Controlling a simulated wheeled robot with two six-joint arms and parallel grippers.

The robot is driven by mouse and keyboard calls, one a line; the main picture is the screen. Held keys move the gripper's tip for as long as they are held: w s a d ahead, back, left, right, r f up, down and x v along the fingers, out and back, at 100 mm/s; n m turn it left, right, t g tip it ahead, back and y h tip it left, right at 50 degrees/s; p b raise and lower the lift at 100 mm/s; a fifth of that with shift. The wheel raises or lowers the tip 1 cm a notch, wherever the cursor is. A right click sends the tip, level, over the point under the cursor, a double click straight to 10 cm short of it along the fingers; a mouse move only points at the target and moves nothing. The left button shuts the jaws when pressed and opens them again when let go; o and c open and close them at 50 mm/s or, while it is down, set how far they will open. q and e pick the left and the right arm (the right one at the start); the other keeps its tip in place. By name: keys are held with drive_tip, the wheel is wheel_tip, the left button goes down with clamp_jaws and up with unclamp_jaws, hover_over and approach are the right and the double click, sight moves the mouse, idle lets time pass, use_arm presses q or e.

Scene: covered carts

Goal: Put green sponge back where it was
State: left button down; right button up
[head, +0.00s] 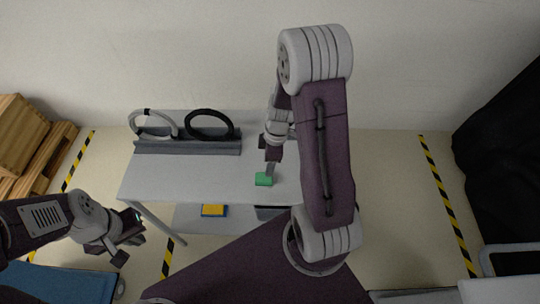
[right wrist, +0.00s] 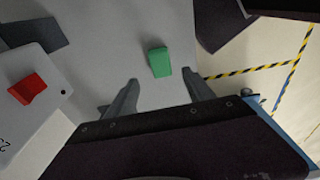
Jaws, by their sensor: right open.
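The green sponge (head: 263,179) lies on the pale grey table top (head: 165,178), near its front edge. In the right wrist view the sponge (right wrist: 159,62) shows just beyond the gap between my right fingers. My right gripper (head: 270,168) is close to the sponge in the head view. In the right wrist view the right gripper (right wrist: 160,95) is open, with nothing between its fingers. My left gripper (head: 128,246) is off the table's left front corner. Its jaw gap is too small to read.
A grey rack (head: 188,147) with a white and a black hose stands at the table's back left. A yellow and blue item (head: 213,210) lies on the shelf below. A white box (right wrist: 30,115) bears a red piece (right wrist: 28,87). Wooden crates (head: 22,135) stand left.

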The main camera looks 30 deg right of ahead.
drive_tip(key=s+a+r+m+h, duration=0.1)
drive_tip(key=s+a+r+m, duration=0.5)
drive_tip(key=m, duration=0.6)
drive_tip(key=shift+s+a+r, duration=0.3)
drive_tip(key=shift+s+r, duration=0.3)
drive_tip(key=shift+r, duration=0.3)
